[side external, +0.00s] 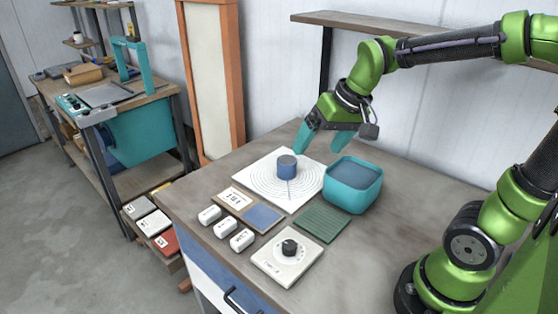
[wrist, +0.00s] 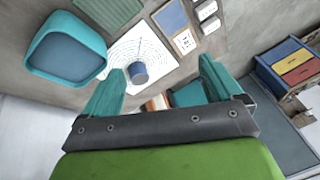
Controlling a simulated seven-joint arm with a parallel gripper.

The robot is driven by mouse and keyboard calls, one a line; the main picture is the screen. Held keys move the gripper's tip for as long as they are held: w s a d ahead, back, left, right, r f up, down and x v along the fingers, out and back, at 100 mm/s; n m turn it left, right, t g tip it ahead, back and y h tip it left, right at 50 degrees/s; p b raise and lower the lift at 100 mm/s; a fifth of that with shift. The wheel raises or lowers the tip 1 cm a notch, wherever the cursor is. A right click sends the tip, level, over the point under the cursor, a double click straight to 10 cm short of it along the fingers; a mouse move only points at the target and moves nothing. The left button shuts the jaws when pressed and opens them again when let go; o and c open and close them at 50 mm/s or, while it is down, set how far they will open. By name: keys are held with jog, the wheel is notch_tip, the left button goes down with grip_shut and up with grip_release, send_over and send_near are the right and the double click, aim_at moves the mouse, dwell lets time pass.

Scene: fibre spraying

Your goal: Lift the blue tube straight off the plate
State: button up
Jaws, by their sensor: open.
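The blue tube (side external: 287,167) stands upright on the white plate (side external: 258,192), which is marked with concentric rings. My gripper (side external: 318,145) is above and to the right of the tube in the side view, open, with nothing between its teal fingers. In the wrist view the tube (wrist: 138,72) shows beyond my gripper (wrist: 160,75), nearer the left finger and apart from both fingers. The plate (wrist: 150,45) lies under the tube.
A teal tub (side external: 352,186) stands right beside the plate. A green ribbed mat (side external: 322,224), a blue pad (side external: 262,216), several small white blocks (side external: 225,228) and a dial box (side external: 288,256) lie in front. A shelf (side external: 340,22) is behind my arm.

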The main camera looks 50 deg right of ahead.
aim_at(287, 167)
jog(key=shift+w+d+f+n+g+h, duration=0.3)
jog(key=shift+w+d+f+n+g, duration=0.75)
jog(key=shift+w+d, duration=2.7)
jog(key=shift+w+d+f+n+g+h, duration=0.45)
jog(key=shift+w+d+f+n, duration=1.25)
jog(key=shift+w, duration=3.35)
jog(key=shift+m, duration=0.45)
jog(key=f, duration=0.5)
jog(key=w+d+f, duration=0.1)
jog(key=f, duration=0.4)
jog(key=w+f, duration=0.1)
jog(key=f, duration=0.5)
jog(key=shift+d, duration=0.15)
jog(key=c, duration=1.2)
jog(key=shift+r, duration=0.1)
jog(key=shift+c, duration=0.3)
